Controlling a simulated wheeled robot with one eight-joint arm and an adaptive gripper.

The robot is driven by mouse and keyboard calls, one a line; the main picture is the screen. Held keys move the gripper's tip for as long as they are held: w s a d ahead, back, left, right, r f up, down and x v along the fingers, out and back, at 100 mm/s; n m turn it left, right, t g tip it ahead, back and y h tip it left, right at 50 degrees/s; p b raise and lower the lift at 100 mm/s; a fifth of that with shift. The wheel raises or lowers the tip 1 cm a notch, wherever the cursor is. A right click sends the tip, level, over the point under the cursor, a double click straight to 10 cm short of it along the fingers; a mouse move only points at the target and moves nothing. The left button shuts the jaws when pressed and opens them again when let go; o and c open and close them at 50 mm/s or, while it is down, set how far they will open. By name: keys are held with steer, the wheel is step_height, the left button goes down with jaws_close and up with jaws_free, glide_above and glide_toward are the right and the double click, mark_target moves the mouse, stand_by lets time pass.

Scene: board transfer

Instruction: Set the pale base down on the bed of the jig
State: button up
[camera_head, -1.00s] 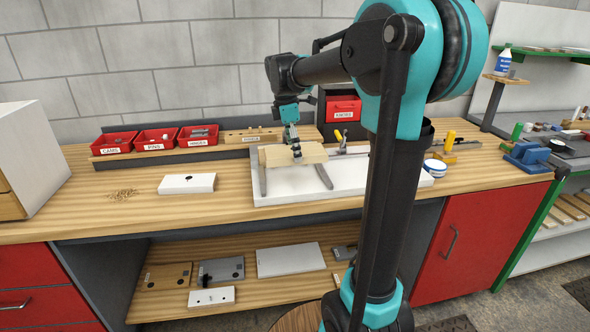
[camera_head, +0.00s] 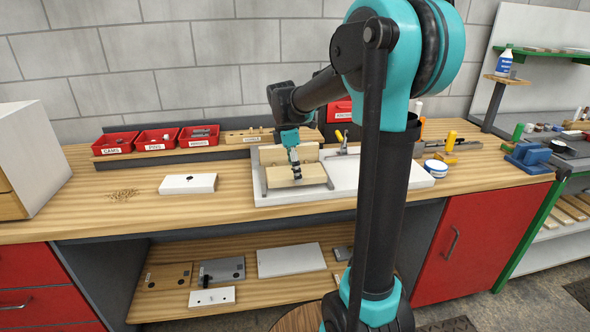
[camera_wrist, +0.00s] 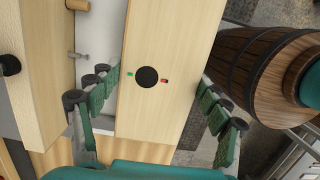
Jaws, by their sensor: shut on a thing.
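The pale base (camera_head: 312,173) is a light wooden board, held over the left part of the jig's white bed (camera_head: 352,181). My gripper (camera_head: 296,174) is shut on it from above. In the wrist view the base (camera_wrist: 165,100) lies between the two green fingers (camera_wrist: 155,118), with a black round spot and small green and red marks on its face. Whether its underside touches the bed cannot be told. A second pale board (camera_head: 272,155) stands behind it at the back of the jig; it seems to be the board with the black knob at the left in the wrist view (camera_wrist: 50,60).
A white block (camera_head: 187,184) lies on the bench left of the jig. Red bins (camera_head: 157,140) stand behind. A yellow-handled clamp (camera_head: 340,138) is at the jig's back. A blue-and-white tin (camera_head: 435,169) sits right of it. The bed's right part is clear.

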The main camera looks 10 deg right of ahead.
mark_target(290, 172)
steer(key=shift+f, duration=0.45)
steer(key=o, duration=1.4)
step_height(290, 172, up, 13)
steer(key=a, duration=0.2)
steer(key=s+d+f+m+t, duration=0.1)
steer(key=s+d+f+m, duration=0.1)
steer(key=s+f+m, duration=0.4)
steer(key=s+d+f+m+t+y, duration=0.1)
steer(key=s+d+f+m, duration=0.1)
steer(key=s+f+m, duration=0.4)
steer(key=s+d+f+m+t, duration=0.2)
steer(key=s+f+m, duration=0.4)
steer(key=s+f, duration=0.4)
step_height(290, 172, down, 4)
steer(key=shift+f+y, duration=0.1)
steer(key=shift+y, duration=0.3)
